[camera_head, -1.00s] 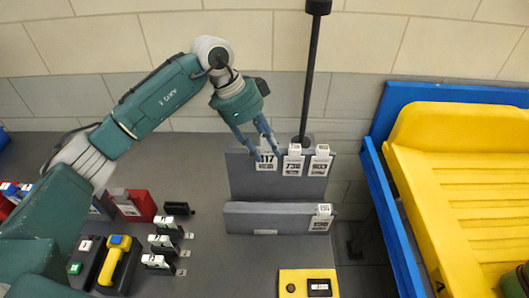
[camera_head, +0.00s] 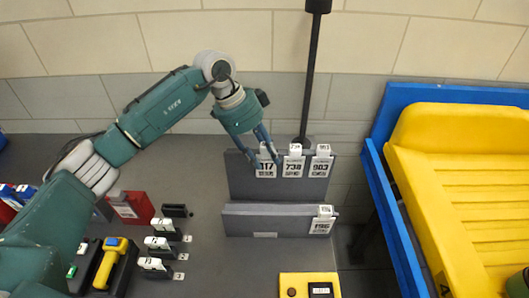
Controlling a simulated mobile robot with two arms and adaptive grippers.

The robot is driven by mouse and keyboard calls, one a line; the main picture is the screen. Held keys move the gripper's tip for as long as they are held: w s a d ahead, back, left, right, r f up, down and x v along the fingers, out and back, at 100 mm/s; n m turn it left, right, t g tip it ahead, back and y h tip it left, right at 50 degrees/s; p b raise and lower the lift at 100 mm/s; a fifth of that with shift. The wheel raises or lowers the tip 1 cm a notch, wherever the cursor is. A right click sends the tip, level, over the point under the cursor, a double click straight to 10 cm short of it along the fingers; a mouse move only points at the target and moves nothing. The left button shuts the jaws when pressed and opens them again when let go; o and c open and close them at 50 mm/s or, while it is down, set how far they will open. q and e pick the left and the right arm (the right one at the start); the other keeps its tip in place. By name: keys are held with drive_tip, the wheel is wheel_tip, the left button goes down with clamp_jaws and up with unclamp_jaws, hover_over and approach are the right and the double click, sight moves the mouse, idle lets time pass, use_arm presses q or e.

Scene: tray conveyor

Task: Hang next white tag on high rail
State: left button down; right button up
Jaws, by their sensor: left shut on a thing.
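The high rail (camera_head: 248,184) is the taller grey panel at the back of the table. White tags 738 (camera_head: 292,168) and 903 (camera_head: 320,169) hang side by side at its right. Another white tag, reading 117 (camera_head: 265,171), is at the rail's top edge left of them. My left gripper (camera_head: 267,160) is shut on this tag from above. Its fingers partly hide the tag's top, so I cannot tell whether the tag bears on the rail. Several more white tags (camera_head: 162,224) stand in black holders at the left. My right gripper is not in view.
A lower grey rail (camera_head: 262,219) in front carries one tag (camera_head: 321,226) at its right end. A black post (camera_head: 311,75) rises behind the high rail. A yellow panel (camera_head: 294,280), yellow handheld device (camera_head: 111,262), red box (camera_head: 130,207) and blue-framed yellow conveyor (camera_head: 376,190) surround the work area.

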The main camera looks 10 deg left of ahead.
use_arm(q)
drive_tip(key=c, duration=1.1)
unclamp_jaws()
